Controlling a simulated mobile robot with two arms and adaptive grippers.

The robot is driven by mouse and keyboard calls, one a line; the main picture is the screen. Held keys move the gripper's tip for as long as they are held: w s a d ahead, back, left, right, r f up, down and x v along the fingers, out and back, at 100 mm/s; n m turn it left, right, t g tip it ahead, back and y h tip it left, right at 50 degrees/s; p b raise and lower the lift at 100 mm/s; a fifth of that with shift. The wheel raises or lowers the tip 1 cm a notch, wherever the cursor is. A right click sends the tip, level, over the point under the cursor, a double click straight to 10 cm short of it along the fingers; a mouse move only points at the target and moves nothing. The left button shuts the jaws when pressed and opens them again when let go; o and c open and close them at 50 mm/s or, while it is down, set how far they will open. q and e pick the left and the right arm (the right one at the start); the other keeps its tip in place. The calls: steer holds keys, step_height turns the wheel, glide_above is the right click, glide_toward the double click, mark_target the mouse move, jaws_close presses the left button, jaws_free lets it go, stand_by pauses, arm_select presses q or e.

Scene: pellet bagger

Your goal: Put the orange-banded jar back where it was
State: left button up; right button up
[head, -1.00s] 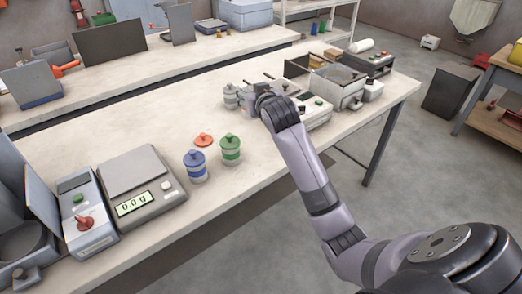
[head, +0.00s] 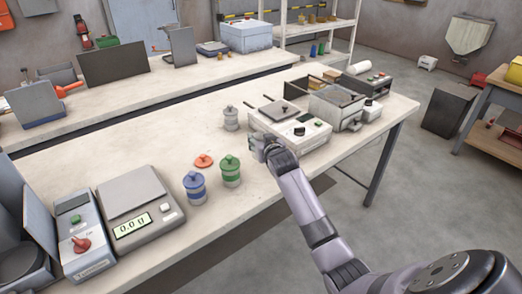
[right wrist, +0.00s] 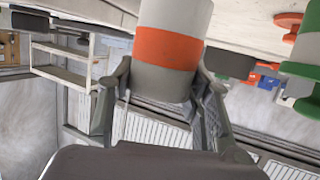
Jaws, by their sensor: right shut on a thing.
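The orange-banded jar (right wrist: 168,48) is a pale cylinder with an orange band. It fills the top middle of the right wrist view, its upper part cut off by the frame. My right gripper (right wrist: 160,90) is shut on it, one finger on each side. In the head view the right gripper (head: 262,146) is over the near side of the bench, right of the green-banded jar (head: 230,172); the held jar is mostly hidden there. An orange knobbed lid (head: 204,161) lies on the bench behind the blue-banded jar (head: 195,188). My left gripper is not in view.
A plain grey jar (head: 231,118) stands farther back. A white sealer-like machine (head: 291,126) stands just behind my gripper. A scale reading 0.0 (head: 138,207) is at the left. The bench top (head: 165,130) is bare behind the lid.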

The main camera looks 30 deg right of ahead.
steer(key=shift+f, duration=2.25)
steer(key=shift+f, duration=0.15)
steer(key=o, duration=1.5)
steer(key=shift+r, duration=0.2)
steer(key=shift+s+a, duration=0.15)
steer(key=shift+s, duration=0.15)
steer(key=v, duration=1.1)
steer(key=shift+s, duration=0.25)
